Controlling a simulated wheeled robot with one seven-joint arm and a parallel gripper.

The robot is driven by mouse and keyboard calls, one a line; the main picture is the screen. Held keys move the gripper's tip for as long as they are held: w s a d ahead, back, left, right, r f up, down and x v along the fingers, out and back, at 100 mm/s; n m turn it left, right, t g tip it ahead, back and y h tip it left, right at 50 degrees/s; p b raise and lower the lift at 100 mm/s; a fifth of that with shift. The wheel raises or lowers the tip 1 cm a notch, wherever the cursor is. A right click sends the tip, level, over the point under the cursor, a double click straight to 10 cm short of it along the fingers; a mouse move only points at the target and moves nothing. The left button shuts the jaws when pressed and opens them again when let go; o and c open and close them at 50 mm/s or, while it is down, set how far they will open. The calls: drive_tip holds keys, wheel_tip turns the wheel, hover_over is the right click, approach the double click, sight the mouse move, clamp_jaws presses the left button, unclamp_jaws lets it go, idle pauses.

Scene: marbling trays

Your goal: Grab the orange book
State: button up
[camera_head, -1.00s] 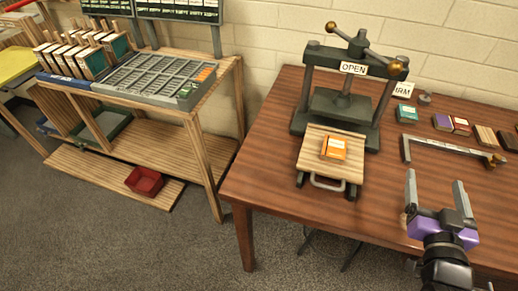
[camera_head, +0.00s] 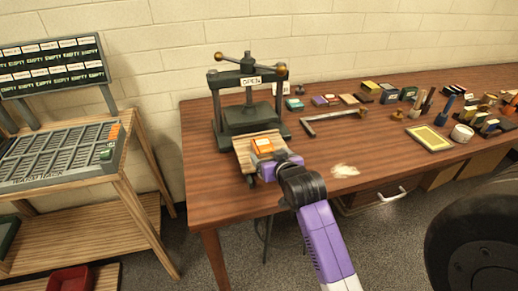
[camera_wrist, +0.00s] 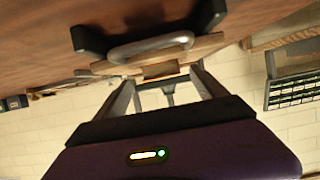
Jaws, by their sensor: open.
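The orange book (camera_head: 266,143) with a pale label lies on the wooden sliding board (camera_head: 243,156) in front of the dark press (camera_head: 247,110). My gripper (camera_head: 267,157) is at the front of the board, just in front of the book, and hides part of both. In the wrist view its fingers (camera_wrist: 166,82) are apart. A small brown block-like edge, likely the book (camera_wrist: 160,71), shows between and beyond the fingertips. I cannot tell whether the fingers touch it.
The board's metal handle (camera_wrist: 150,46) shows close in the wrist view. A long angled metal bar (camera_head: 345,118) lies to the right on the table (camera_head: 385,150), with several small books and tools beyond. A type rack (camera_head: 60,155) stands at the left.

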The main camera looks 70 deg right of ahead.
sight(264, 147)
drive_tip(key=w+d, duration=0.3)
drive_tip(key=shift+d+f+p, duration=0.1)
drive_tip(key=shift+f+p, duration=0.25)
drive_tip(key=shift+p, duration=0.05)
drive_tip(key=shift+w+d+f, duration=0.2)
drive_tip(key=shift+w+d, duration=0.15)
drive_tip(key=shift+d, duration=0.05)
drive_tip(key=c, duration=1.5)
drive_tip(key=shift+r, duration=0.1)
